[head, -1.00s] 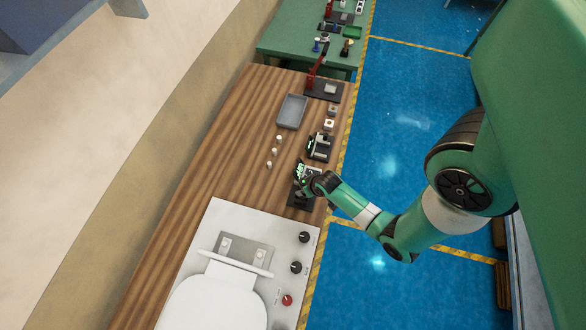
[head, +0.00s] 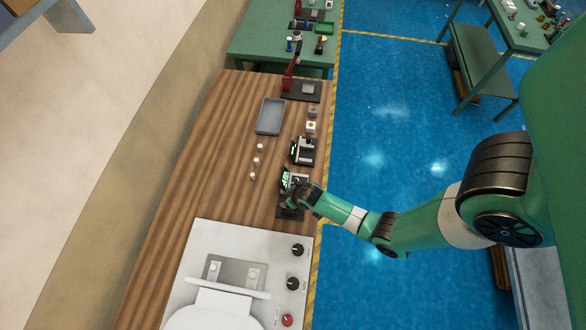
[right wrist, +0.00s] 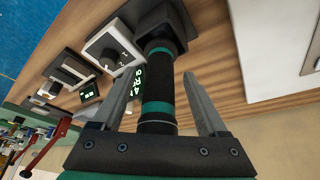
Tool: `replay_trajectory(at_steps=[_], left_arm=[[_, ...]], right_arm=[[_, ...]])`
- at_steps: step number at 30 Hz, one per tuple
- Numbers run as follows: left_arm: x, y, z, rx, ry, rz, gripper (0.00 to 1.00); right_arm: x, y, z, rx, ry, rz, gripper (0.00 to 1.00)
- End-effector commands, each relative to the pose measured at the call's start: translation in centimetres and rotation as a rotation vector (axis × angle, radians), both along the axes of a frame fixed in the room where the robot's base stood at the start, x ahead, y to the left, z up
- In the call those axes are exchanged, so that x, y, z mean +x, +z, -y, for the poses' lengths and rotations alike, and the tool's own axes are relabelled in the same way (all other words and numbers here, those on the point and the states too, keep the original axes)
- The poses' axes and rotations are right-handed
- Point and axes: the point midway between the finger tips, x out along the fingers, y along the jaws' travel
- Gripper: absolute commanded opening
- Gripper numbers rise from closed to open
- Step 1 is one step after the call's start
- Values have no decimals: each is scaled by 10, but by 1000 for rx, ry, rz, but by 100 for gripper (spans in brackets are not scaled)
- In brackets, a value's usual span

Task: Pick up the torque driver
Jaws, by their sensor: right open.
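The torque driver (right wrist: 158,95) is a black cylinder with teal bands in the right wrist view. Its far end meets a black holder (right wrist: 150,12) on the wooden bench. My right gripper (right wrist: 161,76) is open, with one finger on each side of the driver and visible gaps between fingers and handle. In the head view my right gripper (head: 292,190) is over the dark stand (head: 290,213) near the bench's right edge, and the driver is hard to make out there. My left gripper is not in view.
A white panel with a toilet seat (head: 222,310) and knobs lies in front of the stand. Beyond it are a black device (head: 304,151), small white pieces (head: 257,161), a grey tray (head: 270,116) and a red-handled press (head: 291,75). The bench's left side (head: 185,185) is clear.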

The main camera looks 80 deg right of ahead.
Motion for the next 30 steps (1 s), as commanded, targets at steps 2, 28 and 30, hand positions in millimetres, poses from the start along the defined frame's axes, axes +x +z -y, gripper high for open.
replay_trajectory(at_steps=[2,28,30], left_arm=[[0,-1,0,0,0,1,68],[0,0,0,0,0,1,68],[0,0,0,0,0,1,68]], right_arm=[[0,-1,1,0,-1,0,76],[1,1,1,-1,-1,2,0],[1,1,1,-1,-1,2,0]])
